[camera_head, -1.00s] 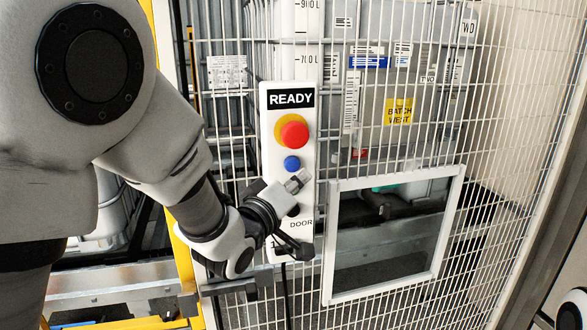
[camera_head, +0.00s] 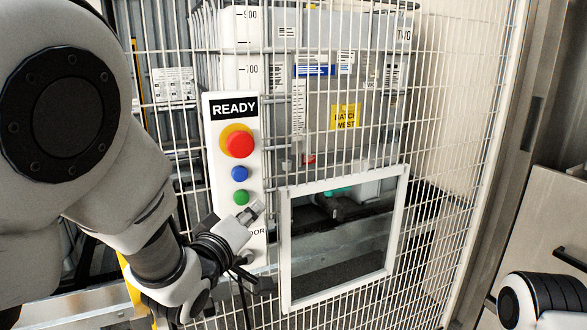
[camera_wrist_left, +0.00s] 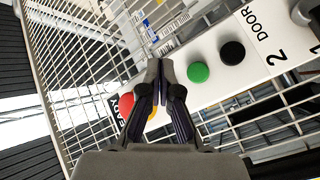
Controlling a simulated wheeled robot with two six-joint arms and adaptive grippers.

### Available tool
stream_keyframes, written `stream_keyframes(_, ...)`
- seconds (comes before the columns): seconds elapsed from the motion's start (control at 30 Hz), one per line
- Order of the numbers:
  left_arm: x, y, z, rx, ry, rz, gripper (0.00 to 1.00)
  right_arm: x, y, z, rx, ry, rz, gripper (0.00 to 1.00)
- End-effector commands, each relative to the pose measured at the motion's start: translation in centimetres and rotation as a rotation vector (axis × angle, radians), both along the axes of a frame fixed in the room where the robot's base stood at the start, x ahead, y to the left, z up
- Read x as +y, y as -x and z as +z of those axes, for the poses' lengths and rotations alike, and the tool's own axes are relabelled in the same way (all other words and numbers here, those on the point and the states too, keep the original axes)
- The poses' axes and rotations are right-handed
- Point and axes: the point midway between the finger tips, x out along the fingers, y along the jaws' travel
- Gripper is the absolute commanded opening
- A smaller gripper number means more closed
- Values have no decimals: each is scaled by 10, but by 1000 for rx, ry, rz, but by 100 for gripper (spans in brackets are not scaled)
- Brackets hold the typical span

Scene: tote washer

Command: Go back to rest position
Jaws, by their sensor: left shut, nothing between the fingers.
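My left gripper (camera_head: 254,211) is shut and empty in front of the lower part of the white control panel (camera_head: 232,110). It also shows in the left wrist view (camera_wrist_left: 160,65), with its fingertips together. The panel has a READY sign, a red button (camera_head: 239,144) on a yellow ring, a blue button (camera_head: 239,173) and a green button (camera_head: 240,198). In the left wrist view the green button (camera_wrist_left: 198,72) and a black button (camera_wrist_left: 232,51) lie right of the fingers. Part of my right arm shows at the lower right of the head view; its gripper is out of view.
A white wire mesh fence (camera_head: 440,150) stands behind the panel. A white-framed window (camera_head: 285,250) is to the right of the panel. A grey cabinet (camera_head: 545,220) is at the far right.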

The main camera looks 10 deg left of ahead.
Motion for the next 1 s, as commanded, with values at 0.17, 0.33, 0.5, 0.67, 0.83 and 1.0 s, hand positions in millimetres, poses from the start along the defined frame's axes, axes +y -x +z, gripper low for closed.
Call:
stream_keyframes(0.17, 15, 3, -145, 279, 47, 31, 0, 0, 0, -3, 0, 0, 0, 58)
stream_keyframes(0.33, 37, 52, -291, 602, 36, 91, 0, 0, 0, -5, 0, 0, 0, 58)
stream_keyframes(0.5, 60, 146, -413, 945, -113, 94, 0, 0, 0, -6, 0, 0, 0, 58)
stream_keyframes(0.67, 79, 264, -491, 1279, -357, -41, 0, 0, 0, -8, 0, 0, 0, 58)
stream_keyframes(0.83, 86, 324, -498, 1412, -695, -389, 0, 0, 0, -7, 0, 0, 0, 58)
stream_keyframes(1.0, 86, 329, -498, 1397, -783, -496, 0, 0, 0, -7, 0, 0, 0, 58)
